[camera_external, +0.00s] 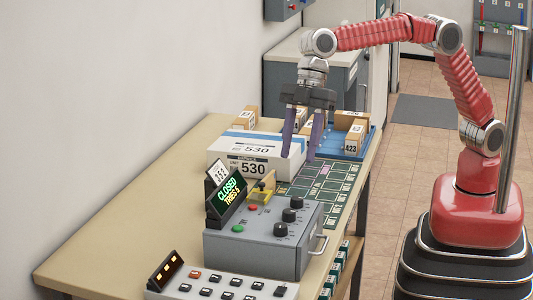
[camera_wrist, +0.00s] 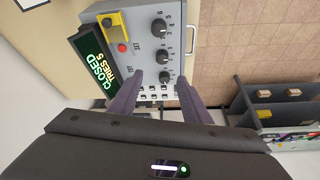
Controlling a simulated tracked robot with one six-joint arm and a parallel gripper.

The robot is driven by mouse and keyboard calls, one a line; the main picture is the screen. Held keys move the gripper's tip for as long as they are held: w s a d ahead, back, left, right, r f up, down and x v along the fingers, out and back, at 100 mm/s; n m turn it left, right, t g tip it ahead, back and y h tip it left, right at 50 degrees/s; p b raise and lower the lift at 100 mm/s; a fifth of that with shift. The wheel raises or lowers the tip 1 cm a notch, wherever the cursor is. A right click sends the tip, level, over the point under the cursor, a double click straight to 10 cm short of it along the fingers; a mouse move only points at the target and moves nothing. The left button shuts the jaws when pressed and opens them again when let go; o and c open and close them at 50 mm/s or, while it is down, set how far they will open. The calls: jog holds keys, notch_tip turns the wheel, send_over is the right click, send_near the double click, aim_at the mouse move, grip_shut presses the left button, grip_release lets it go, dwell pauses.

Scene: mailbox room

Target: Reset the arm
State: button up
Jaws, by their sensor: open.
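My red arm reaches from its base at the right over the table in the external view. My gripper (camera_external: 301,150) hangs pointing down, in front of the white box labelled 530 (camera_external: 250,170) in the picture. Its two purple fingers are apart with nothing held between them. In the wrist view the open fingers of my gripper (camera_wrist: 170,85) frame part of the grey control box (camera_wrist: 130,15). That grey control box with black knobs also shows in the external view (camera_external: 247,248). Whether the fingers touch the white box cannot be told.
A display reading "CLOSED TRIES 5" (camera_external: 228,193) stands on the control box. A keypad panel (camera_external: 225,287) lies at the table's front. A blue tray (camera_external: 365,148) with small boxes is at the back. The left side of the table (camera_external: 120,215) is bare.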

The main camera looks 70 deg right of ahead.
notch_tip(320, 180, down, 4)
jog(key=s+d+f+m, duration=0.1)
jog(key=d+m, duration=0.1)
jog(key=s+d+m+t+h, duration=0.1)
jog(key=s+d+m, duration=0.2)
jog(key=d, duration=1.1)
jog(key=s+d+m+h, duration=0.2)
jog(key=s+d+m, duration=0.15)
jog(key=d, duration=0.95)
jog(key=s+d+m+t, duration=0.1)
jog(key=s+d+m, duration=0.1)
jog(key=s+d, duration=0.2)
jog(key=s+d+r+m+t+h, duration=0.1)
jog(key=s+d, duration=0.3)
jog(key=d, duration=0.7)
jog(key=s+d+m+t, duration=0.1)
jog(key=s+d+m, duration=0.2)
jog(key=d, duration=0.5)
jog(key=shift+s+r+m+t+h, duration=0.3)
jog(key=shift+s+r+m+t, duration=0.1)
jog(key=shift+s, duration=0.5)
